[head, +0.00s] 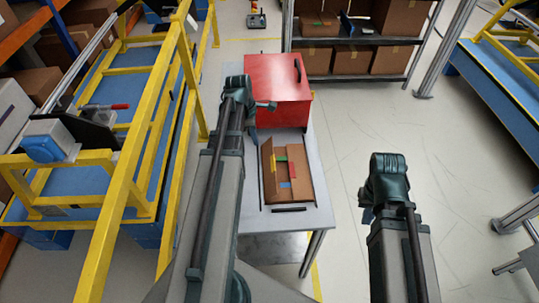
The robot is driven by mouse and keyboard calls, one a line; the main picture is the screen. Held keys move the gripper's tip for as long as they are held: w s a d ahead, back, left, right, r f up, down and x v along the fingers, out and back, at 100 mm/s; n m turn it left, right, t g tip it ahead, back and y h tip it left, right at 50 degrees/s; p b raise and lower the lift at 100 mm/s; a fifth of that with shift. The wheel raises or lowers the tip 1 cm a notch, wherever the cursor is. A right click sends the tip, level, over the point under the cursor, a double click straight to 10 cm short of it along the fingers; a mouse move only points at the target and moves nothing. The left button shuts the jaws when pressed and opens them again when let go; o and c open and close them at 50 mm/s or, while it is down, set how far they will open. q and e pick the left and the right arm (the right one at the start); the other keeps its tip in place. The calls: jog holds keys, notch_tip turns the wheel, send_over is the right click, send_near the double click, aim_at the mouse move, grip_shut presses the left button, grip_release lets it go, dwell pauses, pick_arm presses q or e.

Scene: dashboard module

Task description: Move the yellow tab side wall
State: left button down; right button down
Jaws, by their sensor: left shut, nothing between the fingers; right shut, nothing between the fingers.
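A flat brown cardboard piece (308,182) with coloured tabs lies on the grey table. The yellow tab side wall (268,178) is its left part, with a small yellow tab near the top. Green, red and blue tabs show nearby. My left gripper (267,105) is shut and empty in front of the red box, above and left of the cardboard in the picture. My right gripper (366,207) is shut and empty, right of the table over the floor. Both grippers are small in view, and neither touches the cardboard.
A red box (283,88) with a black handle stands at the table's far end. The grey table (306,217) has a narrow clear strip in front. A yellow frame (150,130) stands close on the left. Shelves with boxes (351,61) stand behind. Floor is open on the right.

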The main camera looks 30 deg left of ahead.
pick_arm(q)
jog(key=shift+f, duration=0.1)
jog(key=b, duration=1.1)
send_over(271, 165)
jog(key=s+a, duration=0.2)
jog(key=a, duration=0.1)
notch_tip(271, 165, down, 11)
jog(key=shift+w+d+f+b, duration=0.25)
jog(key=shift+d+b, duration=0.05)
jog(key=shift+d, duration=0.2)
jog(key=shift+w+d+f+b, duration=0.2)
jog(key=shift+w+d+b, duration=0.1)
jog(key=shift+d, duration=0.15)
jog(key=shift+w+d+f, duration=0.1)
jog(key=shift+w+d, duration=0.05)
jog(key=shift+d, duration=0.15)
jog(key=shift+d, duration=0.1)
